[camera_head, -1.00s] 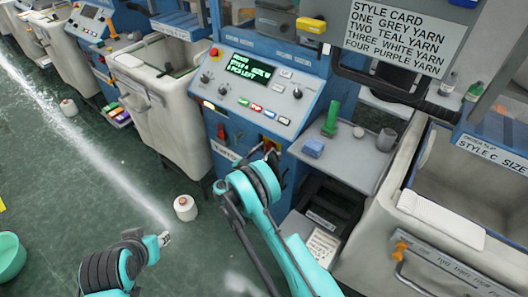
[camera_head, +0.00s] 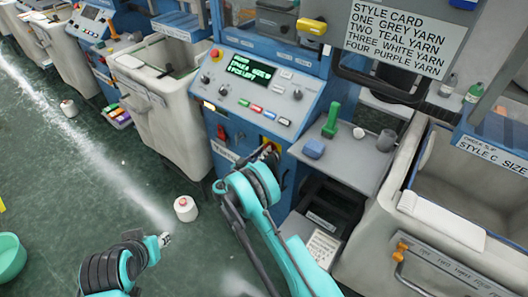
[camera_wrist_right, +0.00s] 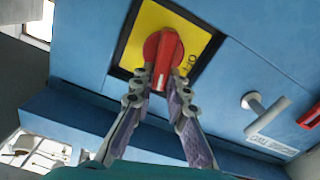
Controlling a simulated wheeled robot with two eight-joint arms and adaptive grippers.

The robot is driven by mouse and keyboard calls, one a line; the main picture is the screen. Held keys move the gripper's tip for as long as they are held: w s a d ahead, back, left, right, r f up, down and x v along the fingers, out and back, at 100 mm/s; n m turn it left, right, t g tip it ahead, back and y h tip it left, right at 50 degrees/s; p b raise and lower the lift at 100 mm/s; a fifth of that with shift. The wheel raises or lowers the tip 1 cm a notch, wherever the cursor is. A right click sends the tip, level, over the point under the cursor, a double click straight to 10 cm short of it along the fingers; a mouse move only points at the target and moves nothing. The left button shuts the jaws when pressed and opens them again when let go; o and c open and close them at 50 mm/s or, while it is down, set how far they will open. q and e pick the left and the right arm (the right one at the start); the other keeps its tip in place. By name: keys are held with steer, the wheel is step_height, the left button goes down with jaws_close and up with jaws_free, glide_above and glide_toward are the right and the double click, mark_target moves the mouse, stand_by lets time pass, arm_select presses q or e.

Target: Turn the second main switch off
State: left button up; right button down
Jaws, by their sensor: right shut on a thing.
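The red rotary switch handle (camera_wrist_right: 163,55) sits on a yellow plate (camera_wrist_right: 198,33) on a blue panel in the right wrist view. Lettering that looks like OFF is on the plate to the right of the handle. My right gripper (camera_wrist_right: 163,82) is shut on the lower part of the handle, which points down toward the fingers. In the head view my right gripper (camera_head: 268,154) reaches the yellow plate (camera_head: 269,143) below the console and hides most of the handle. My left arm is at the lower left; its finger state is unclear.
The console (camera_head: 257,95) with a lit screen is above the switch. Another red switch (camera_head: 221,132) is to its left. A white yarn cone (camera_head: 185,208) stands on the floor.

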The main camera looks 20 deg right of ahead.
steer(key=shift+w+a+f+n, duration=0.2)
steer(key=shift+f+n, duration=0.15)
steer(key=shift+n, duration=2.2)
steer(key=shift+w+a+f+n, duration=0.1)
steer(key=shift+w+f+n, duration=0.15)
steer(key=shift+n, duration=2.25)
steer(key=shift+w+a+f+n, duration=0.15)
steer(key=shift+f+n, duration=0.25)
steer(key=shift+n, duration=2.15)
steer(key=c, duration=1.5)
jaws_free()
steer(key=v, duration=1.2)
